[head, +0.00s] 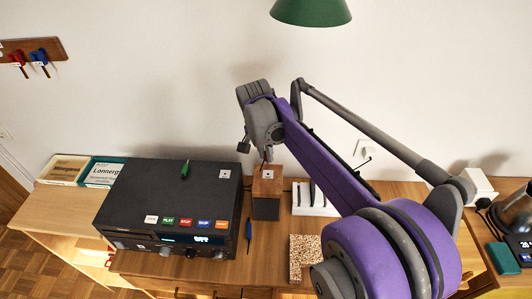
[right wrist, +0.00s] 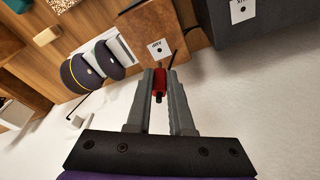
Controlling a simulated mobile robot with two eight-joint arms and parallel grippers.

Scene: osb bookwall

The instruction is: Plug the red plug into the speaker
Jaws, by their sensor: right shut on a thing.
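The red plug (right wrist: 159,84) is between the two grey fingers of my right gripper (right wrist: 160,76). A thin dark pin or lead sticks out beyond it. The speaker (right wrist: 140,38) is a brown wooden box with a white label and a small dark hole on its top. In the head view, the speaker (head: 267,182) stands right of the large black box. The plug appears apart from the hole; exact contact cannot be told. My left gripper is out of view.
The black box (head: 170,195) has coloured buttons and a green plug (head: 185,168) on top. A white rack (head: 310,197) stands right of the speaker. A blue pen-like thing (head: 249,234) lies in front. Red and blue items hang on a wall rack (head: 50,48). A green lamp (head: 311,12) hangs above.

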